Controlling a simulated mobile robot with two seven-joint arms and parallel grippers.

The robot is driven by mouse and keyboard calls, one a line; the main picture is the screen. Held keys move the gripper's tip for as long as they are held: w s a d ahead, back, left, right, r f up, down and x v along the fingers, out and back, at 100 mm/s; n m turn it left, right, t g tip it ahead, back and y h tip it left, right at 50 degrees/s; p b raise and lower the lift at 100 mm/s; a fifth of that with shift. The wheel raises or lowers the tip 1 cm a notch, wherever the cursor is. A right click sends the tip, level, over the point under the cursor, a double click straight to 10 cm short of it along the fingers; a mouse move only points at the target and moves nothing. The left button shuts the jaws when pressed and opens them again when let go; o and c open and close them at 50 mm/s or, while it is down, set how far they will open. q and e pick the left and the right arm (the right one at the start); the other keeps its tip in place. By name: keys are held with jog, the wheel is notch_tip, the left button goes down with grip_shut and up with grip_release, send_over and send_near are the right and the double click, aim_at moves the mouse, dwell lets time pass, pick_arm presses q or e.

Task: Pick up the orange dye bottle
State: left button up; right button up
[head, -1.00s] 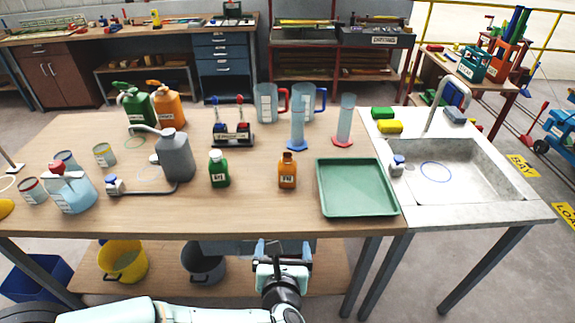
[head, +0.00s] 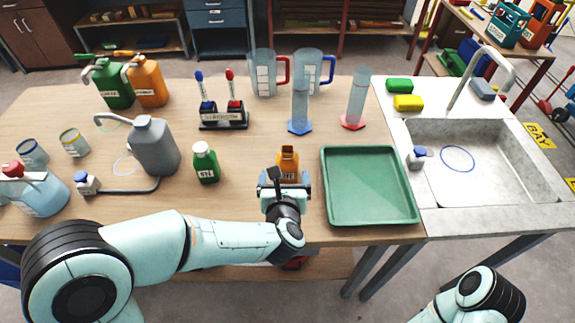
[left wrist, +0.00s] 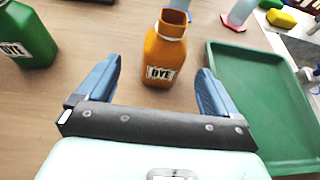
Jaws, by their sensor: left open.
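The orange dye bottle (head: 288,160) stands upright on the wooden table, left of the green tray. In the head view my left gripper (head: 286,178) is right in front of it and hides its lower part. In the left wrist view the orange bottle (left wrist: 165,52), with its DYE label and open square neck, stands ahead, roughly midway between the two blue fingers. My left gripper (left wrist: 156,84) is open and empty, with a gap on each side of the bottle. My right gripper is out of view; only part of my right arm shows at the lower right.
A green dye bottle (head: 206,163) stands to the left. The green tray (head: 370,222) lies close on the right. Behind are a rack with a blue and a red piece (head: 222,117), cylinders (head: 300,108) and jugs (head: 263,75). A grey canister (head: 154,148) stands further left.

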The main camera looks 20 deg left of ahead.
aim_at(288, 163)
pick_arm(q)
jog(key=x, duration=0.5)
jog(key=p+x, duration=0.1)
jog(key=x, duration=0.2)
jog(key=shift+d, duration=0.25)
jog(key=c, duration=1)
jog(key=shift+c, duration=1.4)
jog(key=shift+r, duration=0.1)
